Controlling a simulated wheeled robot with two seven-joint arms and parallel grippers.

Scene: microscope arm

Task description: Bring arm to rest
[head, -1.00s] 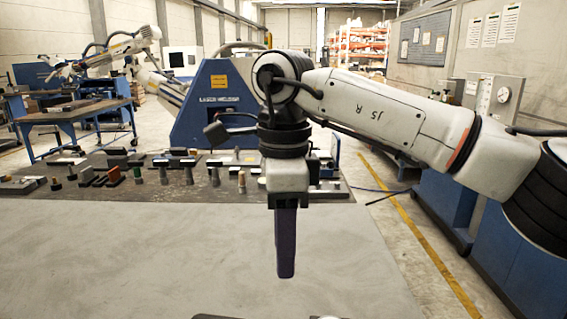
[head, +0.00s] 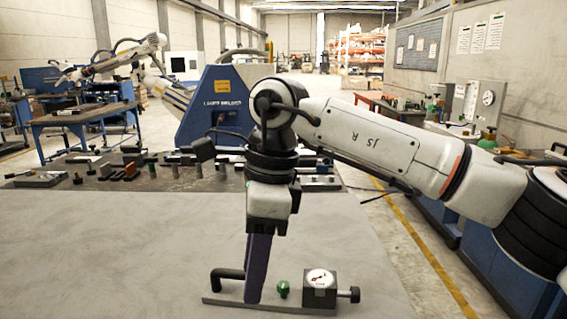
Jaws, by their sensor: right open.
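A low dark base plate (head: 215,301) lies on the pale grey table top at the bottom centre of the head view. It carries a bent black lever arm (head: 229,274) at its left, a small green knob (head: 283,290), and a dark box with a round white dial (head: 320,282). A black side knob (head: 351,294) sticks out of the box to the right. My right gripper (head: 255,298) points down, slightly tilted, its dark fingers overlapping the plate between the lever arm and the green knob. The fingers are seen edge-on; whether they touch anything cannot be told. My left gripper is out of view.
The table top (head: 110,245) is clear to the left of the plate. Behind it is a dark bench strip (head: 110,185) with several small tools. A blue laser welder (head: 215,105) stands farther back. My right arm covers part of the right side.

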